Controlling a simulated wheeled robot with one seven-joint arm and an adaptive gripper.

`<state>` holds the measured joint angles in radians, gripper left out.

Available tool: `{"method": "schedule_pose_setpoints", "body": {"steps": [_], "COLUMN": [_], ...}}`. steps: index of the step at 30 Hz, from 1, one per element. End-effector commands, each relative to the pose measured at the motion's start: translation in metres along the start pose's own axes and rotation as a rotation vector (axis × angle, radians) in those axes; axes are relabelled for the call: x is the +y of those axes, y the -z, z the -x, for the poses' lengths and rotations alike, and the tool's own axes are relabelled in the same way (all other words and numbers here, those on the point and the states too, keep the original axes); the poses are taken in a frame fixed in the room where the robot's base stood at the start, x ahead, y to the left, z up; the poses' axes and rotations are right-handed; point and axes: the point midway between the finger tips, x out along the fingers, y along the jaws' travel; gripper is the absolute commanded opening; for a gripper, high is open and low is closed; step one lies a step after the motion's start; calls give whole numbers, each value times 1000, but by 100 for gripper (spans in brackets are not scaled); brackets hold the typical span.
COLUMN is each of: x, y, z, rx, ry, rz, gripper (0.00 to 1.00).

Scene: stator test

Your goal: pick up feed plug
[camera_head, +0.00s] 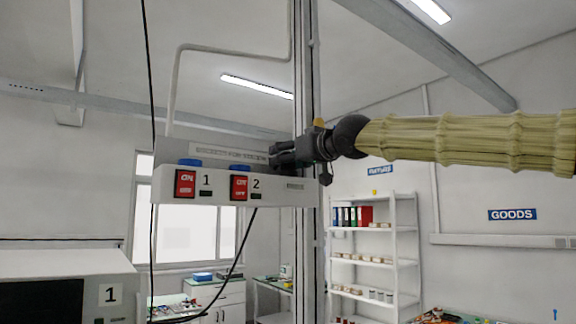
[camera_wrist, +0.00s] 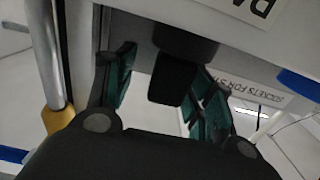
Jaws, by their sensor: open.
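My gripper (camera_head: 278,155) is at the right part of the white socket box (camera_head: 290,197), just above its top. In the wrist view my gripper (camera_wrist: 165,90) is open, with one dark green-padded finger on each side of a black block-shaped piece (camera_wrist: 175,75). This piece appears to be the feed plug and stands against the white box. I cannot tell whether either finger touches it. In the head view the gripper hides it.
The box carries red switches 1 (camera_head: 185,184) and 2 (camera_head: 239,187), with blue parts behind them. A sign (camera_wrist: 257,90) lies beside the gripper. A metal post (camera_head: 305,90) stands close by. A black cable (camera_head: 237,258) hangs below the box. Shelves (camera_head: 372,260) stand farther back.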

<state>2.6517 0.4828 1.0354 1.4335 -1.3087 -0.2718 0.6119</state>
Motion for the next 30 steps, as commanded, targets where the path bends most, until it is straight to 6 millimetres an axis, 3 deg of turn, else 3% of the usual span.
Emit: {"method": "schedule_pose_setpoints", "body": {"steps": [3, 12, 23, 30], "x": [-1, 0, 0, 0], "y": [2, 1, 1, 17], "z": [1, 1, 1, 1], "rx": [2, 1, -1, 2], "ry": [0, 0, -1, -1], "rz": [1, 0, 0, -1], "gripper": [54, 3, 3, 3]}}
